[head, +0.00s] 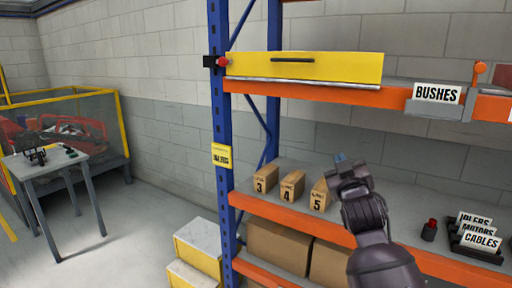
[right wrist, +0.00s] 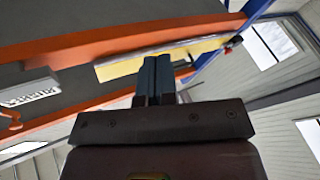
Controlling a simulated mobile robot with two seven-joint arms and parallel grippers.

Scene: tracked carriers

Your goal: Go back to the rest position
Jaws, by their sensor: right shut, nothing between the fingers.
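My right gripper (head: 340,162) reaches up from the lower right in the head view, in front of the middle shelf and just right of the box marked 5. In the right wrist view its two fingers (right wrist: 157,78) are together with nothing between them. The wrist camera looks up past them at the underside of the orange-edged upper shelf (right wrist: 120,55). My left gripper does not show in either view.
Boxes marked 3 (head: 265,180), 4 (head: 291,186) and 5 (head: 319,195) stand on the middle shelf. A yellow drawer front (head: 310,67) is above. A blue post (head: 219,130) bounds the rack.

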